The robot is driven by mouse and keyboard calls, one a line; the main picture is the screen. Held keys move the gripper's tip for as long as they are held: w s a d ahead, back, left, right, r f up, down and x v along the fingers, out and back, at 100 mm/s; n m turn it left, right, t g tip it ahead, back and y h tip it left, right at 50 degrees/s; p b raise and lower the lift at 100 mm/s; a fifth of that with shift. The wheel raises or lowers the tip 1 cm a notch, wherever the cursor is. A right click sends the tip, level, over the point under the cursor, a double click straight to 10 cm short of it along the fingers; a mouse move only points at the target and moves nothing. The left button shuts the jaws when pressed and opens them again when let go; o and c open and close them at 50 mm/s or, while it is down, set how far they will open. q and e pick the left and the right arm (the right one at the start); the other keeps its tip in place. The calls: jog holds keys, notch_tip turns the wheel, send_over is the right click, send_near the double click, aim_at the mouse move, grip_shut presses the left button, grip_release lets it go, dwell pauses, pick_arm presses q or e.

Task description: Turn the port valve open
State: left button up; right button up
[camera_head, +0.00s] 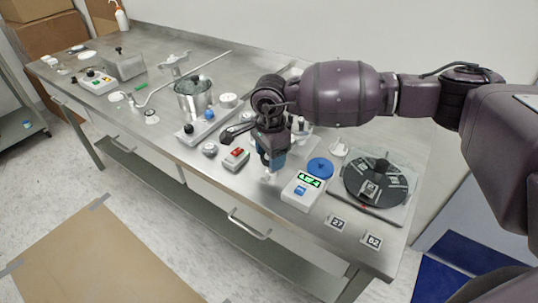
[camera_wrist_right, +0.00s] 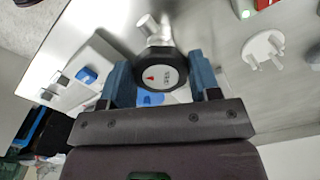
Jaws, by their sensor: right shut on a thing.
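The port valve (camera_wrist_right: 160,73) shows in the right wrist view as a round black knob with a white face and a small red pointer mark. A pale metal fitting (camera_wrist_right: 148,28) stands out beyond it. The two blue fingers of my right gripper (camera_wrist_right: 158,66) sit on either side of the knob and are shut on it. In the head view my right gripper (camera_head: 271,160) points down over the front part of the bench, and its wrist and fingers hide most of the valve. My left gripper is in neither view.
On the steel bench (camera_head: 150,62), a red-buttoned box (camera_head: 235,158) stands left of the gripper. A white box with a green display (camera_head: 302,190) and a blue disc (camera_head: 320,168) stand right. A dark round plate (camera_head: 376,183) lies farther right. A steel pot (camera_head: 193,98) stands left.

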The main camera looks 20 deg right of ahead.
jog(key=n+b, duration=0.1)
jog(key=n, duration=0.3)
jog(key=shift+f, duration=0.1)
jog(key=shift+n+b, duration=0.5)
jog(key=shift+n, duration=0.4)
jog(key=shift+s, duration=0.1)
jog(key=shift+n, duration=0.4)
jog(key=o, duration=0.9)
